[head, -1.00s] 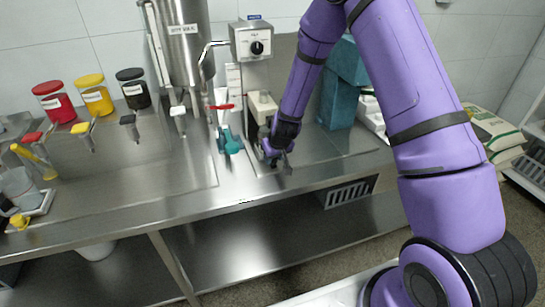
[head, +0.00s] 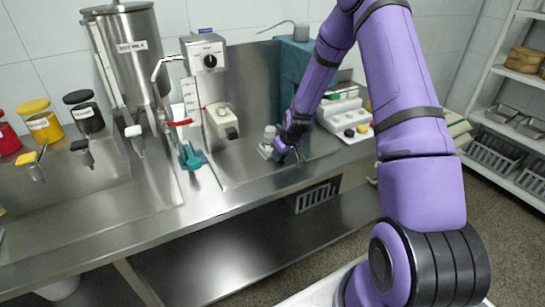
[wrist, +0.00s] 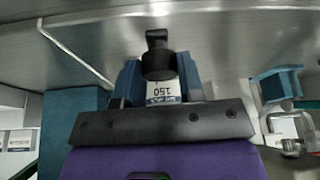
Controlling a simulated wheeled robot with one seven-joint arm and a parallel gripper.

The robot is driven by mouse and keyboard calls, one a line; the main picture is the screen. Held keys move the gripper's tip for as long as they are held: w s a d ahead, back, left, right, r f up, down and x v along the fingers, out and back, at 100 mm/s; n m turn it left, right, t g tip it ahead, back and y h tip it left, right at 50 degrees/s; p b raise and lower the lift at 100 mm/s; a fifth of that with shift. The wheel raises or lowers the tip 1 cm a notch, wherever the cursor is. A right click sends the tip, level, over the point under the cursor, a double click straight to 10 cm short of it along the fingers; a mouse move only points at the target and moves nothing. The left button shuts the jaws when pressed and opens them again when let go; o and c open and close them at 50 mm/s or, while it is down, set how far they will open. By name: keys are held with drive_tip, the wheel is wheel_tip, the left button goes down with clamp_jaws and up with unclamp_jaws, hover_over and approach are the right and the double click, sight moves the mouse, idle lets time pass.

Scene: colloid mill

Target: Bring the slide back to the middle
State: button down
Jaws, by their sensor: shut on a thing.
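My gripper (head: 283,148) is low over the steel counter (head: 240,180), to the right of the mill. In the wrist view, its blue fingers (wrist: 160,85) are shut around a small piece with a black knob (wrist: 158,63) and a white label (wrist: 163,90) that reads 150 upside down. I cannot tell for sure whether this piece is the slide. In the head view, my gripper and arm hide most of it; a small grey part (head: 267,143) shows just left of my fingers. The mill's grey control box (head: 206,55) and pale lower housing (head: 220,122) stand to the left.
A steel milk hopper (head: 130,60), a red lever (head: 178,123) and a teal valve part (head: 190,157) are at the left. The counter's front is clear.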

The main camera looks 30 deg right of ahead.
drive_tip(key=shift+d, duration=0.2)
drive_tip(key=c, duration=0.7)
unclamp_jaws()
drive_tip(key=shift+c, duration=0.2)
drive_tip(key=shift+r, duration=0.1)
drive_tip(key=a+v, duration=0.1)
drive_tip(key=v, duration=0.9)
drive_tip(key=shift+s+d+r, duration=0.25)
drive_tip(key=shift+d, duration=0.25)
